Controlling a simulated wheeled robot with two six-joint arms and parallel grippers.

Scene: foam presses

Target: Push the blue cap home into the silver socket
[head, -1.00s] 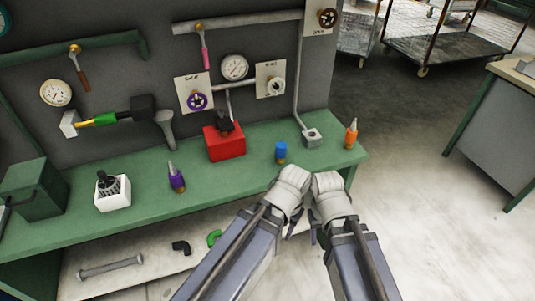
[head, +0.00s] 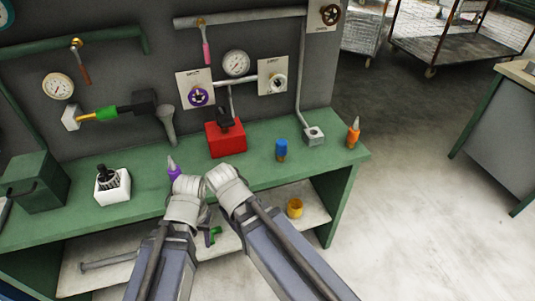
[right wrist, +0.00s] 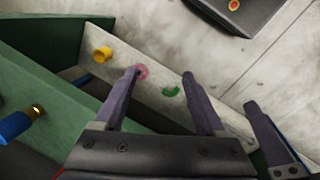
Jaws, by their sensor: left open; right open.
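The blue cap (head: 281,146) stands upright on the green bench, with a brass-coloured lower part; it also shows at the left edge of the right wrist view (right wrist: 14,126). The silver socket (head: 314,137) is a grey block with a dark hole on top, just right of the cap and apart from it. My left gripper (head: 205,217) is open, low at the bench's front edge, left of the cap, and partly hidden by my arms. My right gripper (right wrist: 162,76) is open and empty in the right wrist view; my right arm hides it in the head view.
A red box (head: 226,139) stands behind and left of the cap. An orange-tipped tool (head: 353,134) is right of the socket, a purple one (head: 173,170) beside my left wrist. A yellow cup (head: 295,208) lies on the lower shelf. The bench in front of the cap is clear.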

